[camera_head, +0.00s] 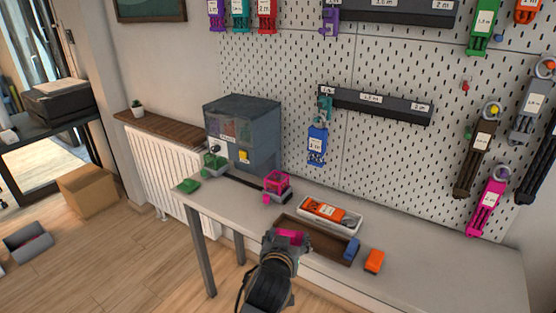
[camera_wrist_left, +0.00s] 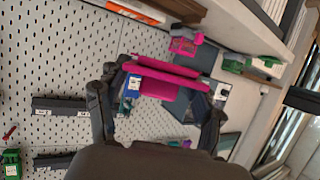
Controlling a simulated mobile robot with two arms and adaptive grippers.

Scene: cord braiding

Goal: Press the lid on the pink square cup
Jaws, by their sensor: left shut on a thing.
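The pink square cup (camera_head: 277,183) stands on a small dark base on the table, left of the white tray. It also shows in the left wrist view (camera_wrist_left: 184,45), beyond the fingers. My left gripper (camera_head: 286,242) is shut on the magenta lid (camera_head: 290,236), at the near side of the table. In the left wrist view the lid (camera_wrist_left: 168,84) spans the space between the two fingers. The lid is apart from the cup, which lies farther back and slightly left in the head view. My right gripper is not in view.
A brown tray (camera_head: 334,250) lies near the front edge, with a blue piece (camera_head: 351,248) and an orange piece (camera_head: 374,261) at its right. A white tray (camera_head: 354,225) holds an orange item. A grey machine (camera_head: 243,130) stands behind, with green parts (camera_head: 188,185) at left.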

